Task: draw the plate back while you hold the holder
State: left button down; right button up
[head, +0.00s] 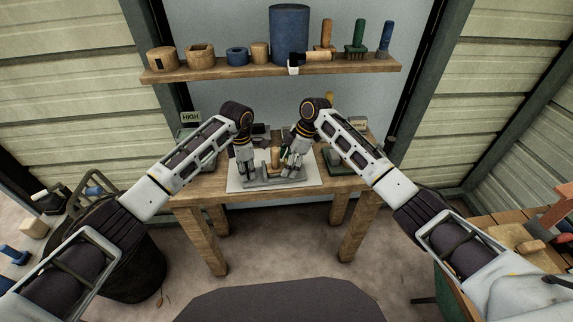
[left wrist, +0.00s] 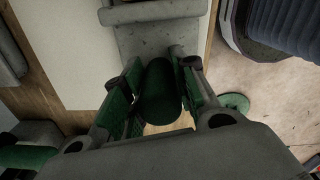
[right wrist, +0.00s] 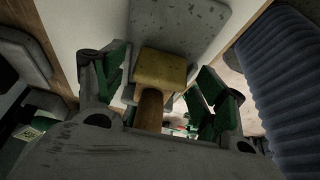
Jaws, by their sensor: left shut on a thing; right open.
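A grey metal piece (head: 275,182), which looks like the holder with its plate, lies on a white mat (head: 312,178) on the wooden table. A wooden-handled peg (head: 275,158) stands on it between my grippers. My left gripper (head: 246,180) is shut on a dark green round post (left wrist: 160,95) at the left end. A grey slab (left wrist: 160,38) extends beyond that post. My right gripper (head: 287,170) is open. In the right wrist view its fingers stand on either side of a yellow-topped wooden peg (right wrist: 160,70), apart from it. Which grey part is the plate I cannot tell.
Signs and dark items stand along the back of the table (head: 190,190), including a HIGH sign (head: 191,117). A shelf (head: 225,70) with cups and brushes hangs above. A dark bin (head: 130,262) stands at left, a wooden bench (head: 500,228) at right.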

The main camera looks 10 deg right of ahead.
jog(key=shift+a+f, duration=0.15)
jog(key=shift+f, duration=0.15)
jog(key=c, duration=1.5)
jog(key=shift+o, duration=0.2)
jog(key=shift+d, duration=1.5)
jog(key=o, duration=1.5)
jog(key=shift+c, duration=0.2)
jog(key=shift+w, duration=0.1)
